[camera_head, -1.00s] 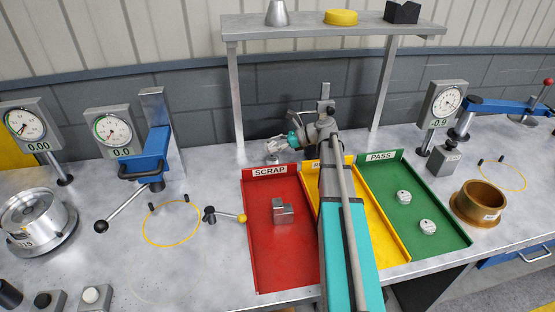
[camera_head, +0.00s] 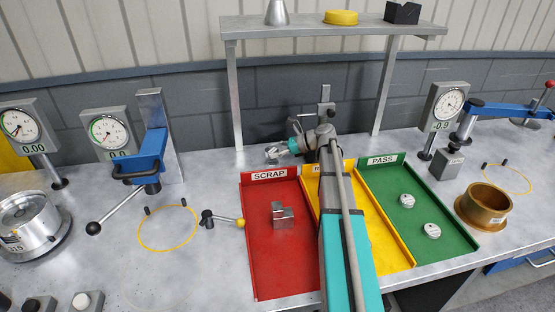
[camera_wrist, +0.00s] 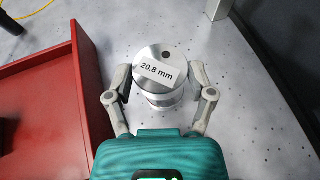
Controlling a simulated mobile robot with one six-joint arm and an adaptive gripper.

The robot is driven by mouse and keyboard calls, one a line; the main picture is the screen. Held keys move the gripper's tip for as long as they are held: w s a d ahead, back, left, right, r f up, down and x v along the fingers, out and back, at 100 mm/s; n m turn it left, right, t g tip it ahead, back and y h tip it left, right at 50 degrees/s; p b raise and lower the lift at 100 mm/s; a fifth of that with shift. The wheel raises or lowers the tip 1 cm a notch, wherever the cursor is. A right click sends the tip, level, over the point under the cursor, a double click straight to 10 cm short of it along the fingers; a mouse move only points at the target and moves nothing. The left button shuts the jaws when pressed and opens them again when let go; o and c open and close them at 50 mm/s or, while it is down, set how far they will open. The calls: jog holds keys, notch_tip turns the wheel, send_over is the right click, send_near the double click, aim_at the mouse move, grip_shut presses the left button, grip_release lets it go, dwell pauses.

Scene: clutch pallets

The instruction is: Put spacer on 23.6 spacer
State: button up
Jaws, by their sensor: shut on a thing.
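A round silver spacer labelled "20.8 mm" (camera_wrist: 160,57) with a small dark hole in its top sits between the fingers in the wrist view. My gripper (camera_wrist: 160,82) is shut on it from both sides. More silver cylinder shows below the labelled top; I cannot tell whether it is the same spacer or another one under it. In the head view my gripper (camera_head: 273,153) is small, over the bench behind the red tray, beneath the shelf. No label reading 23.6 can be read in either view.
The red SCRAP tray (camera_head: 262,238) holds a grey block (camera_head: 283,215). The green PASS tray (camera_head: 447,240) holds two silver discs. Shelf legs (camera_head: 235,100) rise beside my arm.

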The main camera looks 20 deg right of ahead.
aim_at(276, 162)
jog(key=shift+f+b, duration=1.4)
jog(key=shift+f, duration=0.25)
jog(key=shift+f, duration=0.1)
jog(key=o, duration=1.3)
jog(key=shift+d+r, duration=0.2)
jog(key=shift+r, duration=0.05)
jog(key=shift+s+d+r+p, duration=0.15)
jog(key=shift+d+p, duration=0.15)
jog(key=shift+p, duration=0.05)
jog(key=p+v, duration=0.2)
jog(key=v, duration=0.3)
jog(key=shift+d+r, duration=0.1)
jog(key=shift+s+d+r, duration=0.15)
jog(key=shift+s+d, duration=0.2)
jog(key=shift+d, duration=0.15)
